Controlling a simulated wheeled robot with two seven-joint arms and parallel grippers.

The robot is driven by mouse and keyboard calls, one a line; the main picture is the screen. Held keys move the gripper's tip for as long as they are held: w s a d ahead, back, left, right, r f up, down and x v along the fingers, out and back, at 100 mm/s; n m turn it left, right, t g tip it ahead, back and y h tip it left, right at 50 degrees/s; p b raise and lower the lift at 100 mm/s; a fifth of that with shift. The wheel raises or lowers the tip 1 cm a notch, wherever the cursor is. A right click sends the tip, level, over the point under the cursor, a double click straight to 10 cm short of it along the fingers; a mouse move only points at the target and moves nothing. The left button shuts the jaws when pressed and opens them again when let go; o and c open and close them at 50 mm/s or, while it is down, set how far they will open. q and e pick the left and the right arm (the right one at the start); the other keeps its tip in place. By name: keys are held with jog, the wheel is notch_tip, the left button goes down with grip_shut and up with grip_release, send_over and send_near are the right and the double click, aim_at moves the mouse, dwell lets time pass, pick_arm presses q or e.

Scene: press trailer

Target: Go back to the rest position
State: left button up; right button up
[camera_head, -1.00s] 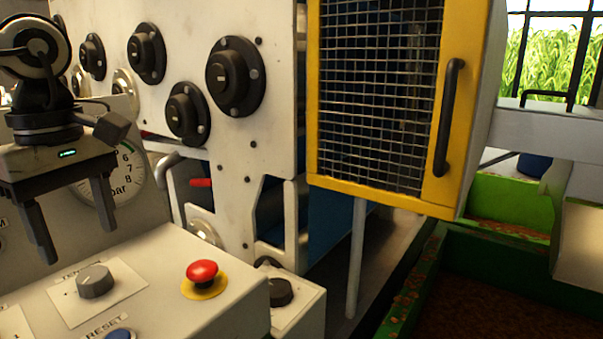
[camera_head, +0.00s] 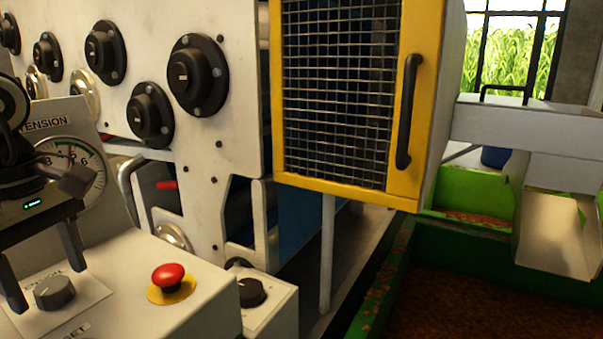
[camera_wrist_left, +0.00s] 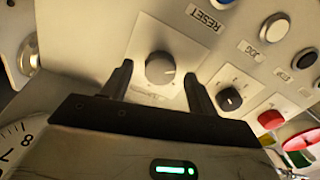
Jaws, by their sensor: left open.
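My left gripper (camera_head: 42,268) is at the left edge of the head view, above the sloped control panel. Its two fingers are apart and nothing is between them. In the left wrist view the open fingertips (camera_wrist_left: 158,85) point toward the grey tension knob (camera_wrist_left: 160,69), which appears between them. In the head view the knob (camera_head: 54,292) sits on its white label, just beyond the fingers. Whether a fingertip touches the panel cannot be told. My right gripper is not in view.
A red mushroom button (camera_head: 168,276) stands on the panel right of the gripper. A tension gauge (camera_head: 76,165) rises behind my arm. A yellow-framed mesh guard (camera_head: 430,100) with a black handle is at centre right. A green bin (camera_head: 372,290) lies at lower right.

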pick_arm(q)
notch_tip(320, 180, up, 15)
jog(key=p, duration=0.1)
notch_tip(320, 180, down, 16)
jog(key=shift+f+b, duration=0.15)
jog(key=shift+b, duration=0.45)
jog(key=shift+n, duration=0.7)
jog(key=n, duration=0.4)
jog(key=shift+r+b, duration=0.2)
jog(key=shift+b, duration=0.1)
jog(key=n, duration=1.1)
jog(key=shift+r+p, duration=0.1)
jog(key=shift+p, duration=0.25)
jog(key=n+p, duration=0.1)
jog(key=n, duration=0.3)
